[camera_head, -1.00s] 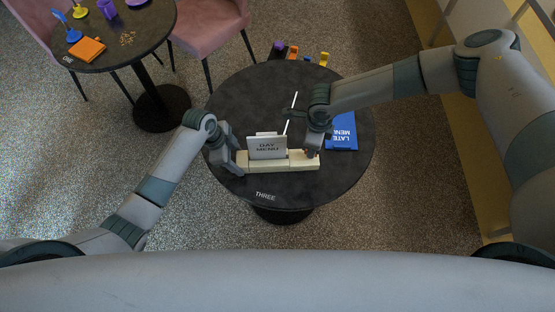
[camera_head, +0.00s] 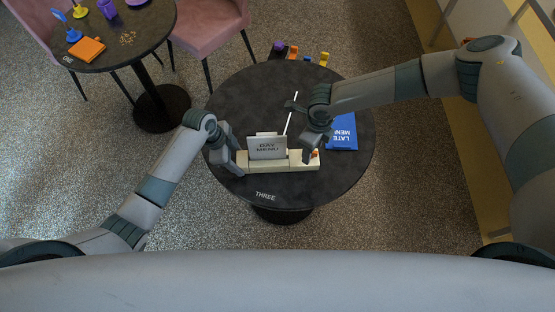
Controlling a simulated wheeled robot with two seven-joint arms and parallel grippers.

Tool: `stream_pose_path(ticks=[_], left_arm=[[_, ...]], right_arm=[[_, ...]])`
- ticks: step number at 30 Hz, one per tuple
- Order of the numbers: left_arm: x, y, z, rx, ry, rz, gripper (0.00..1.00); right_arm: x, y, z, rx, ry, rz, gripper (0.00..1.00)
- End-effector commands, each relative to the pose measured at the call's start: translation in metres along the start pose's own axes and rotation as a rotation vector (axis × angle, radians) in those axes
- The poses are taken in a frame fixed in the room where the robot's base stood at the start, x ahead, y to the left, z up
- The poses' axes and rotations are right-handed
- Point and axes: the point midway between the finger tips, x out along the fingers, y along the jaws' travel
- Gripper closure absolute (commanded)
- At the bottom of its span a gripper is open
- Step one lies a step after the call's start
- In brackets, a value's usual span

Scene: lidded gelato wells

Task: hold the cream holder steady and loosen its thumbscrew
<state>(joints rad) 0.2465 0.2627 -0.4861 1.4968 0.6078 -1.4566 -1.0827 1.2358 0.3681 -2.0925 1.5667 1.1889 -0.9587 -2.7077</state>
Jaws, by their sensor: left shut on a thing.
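The cream holder (camera_head: 275,168) is a long low block near the front of the dark round table, with a grey card reading DAY MENU (camera_head: 267,148) standing in it. A small orange-red thumbscrew (camera_head: 316,154) shows at its right end. My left gripper (camera_head: 240,163) is shut on the holder's left end. My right gripper (camera_head: 307,157) points down at the right end, just left of the thumbscrew. Its fingers are too small and overlapped to show whether they are open or shut, or whether they touch the screw.
A blue LATE MENU card (camera_head: 342,132) lies right of my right gripper. A thin white stick (camera_head: 291,113) shows behind the holder. The front of the round table (camera_head: 290,193) is clear.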

Motion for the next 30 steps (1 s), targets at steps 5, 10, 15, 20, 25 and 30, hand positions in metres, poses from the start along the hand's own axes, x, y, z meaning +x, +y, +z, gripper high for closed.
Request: stream_pose_path(ticks=[5,10,15,20,25,30], left_arm=[[0.0,0.0,0.0001,0.0,0.0,0.0,0.77],[0.0,-0.0001,0.0001,0.0,0.0,0.0,0.77],[-0.0001,-0.0002,0.0002,0.0,-0.001,0.0,0.77],[-0.0001,-0.0002,0.0002,-0.001,0.0,0.0,0.77],[-0.0001,-0.0003,0.0001,-0.001,0.0,-0.001,0.77],[-0.0002,-0.0003,0.0001,-0.001,0.0,-0.001,0.77]], right_arm=[[-0.0005,-0.0005,0.0003,0.02,-0.001,-0.001,0.52],[-0.0004,0.0008,0.0011,0.019,0.0,0.0,0.52],[-0.0004,0.0009,0.0012,0.018,0.0,-0.001,0.52],[-0.0004,0.0009,0.0013,0.017,0.0,-0.001,0.71],[-0.0005,0.0009,0.0013,0.017,0.0,-0.001,1.0],[-0.0004,0.0009,0.0013,0.007,0.0,-0.001,1.0]])
